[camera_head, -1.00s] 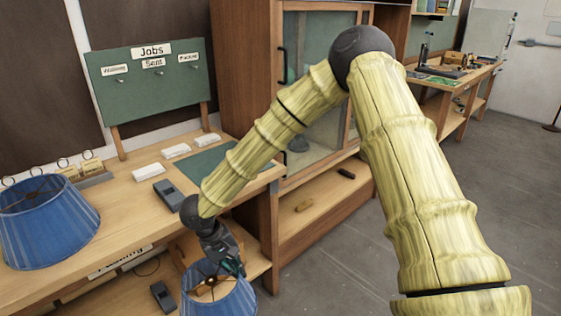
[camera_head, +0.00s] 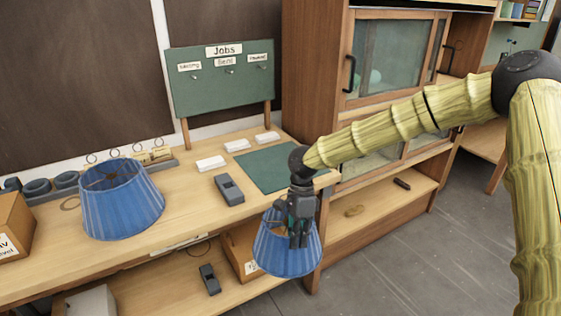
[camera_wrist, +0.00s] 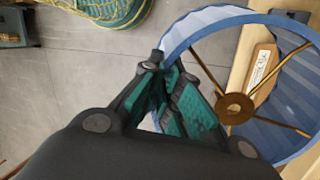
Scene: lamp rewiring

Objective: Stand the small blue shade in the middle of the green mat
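The small blue shade (camera_head: 287,257) hangs from my gripper (camera_head: 299,240) in front of the bench edge, below the bench top. It looks roughly upright, with its wide end down. In the wrist view my gripper (camera_wrist: 172,85) has its fingers closed together at the rim of the shade (camera_wrist: 205,22), whose brass spokes and hub show. The green mat (camera_head: 268,167) lies flat on the bench top, behind and above the held shade. The part of it that shows is bare; my wrist and forearm cover its right side.
A larger blue shade (camera_head: 120,200) stands on the bench at left. A dark grey block (camera_head: 229,189) and white blocks (camera_head: 237,145) lie beside the mat. A green Jobs board (camera_head: 222,80) stands behind. A cabinet (camera_head: 395,55) rises at right. A lower shelf (camera_head: 150,292) runs under the bench.

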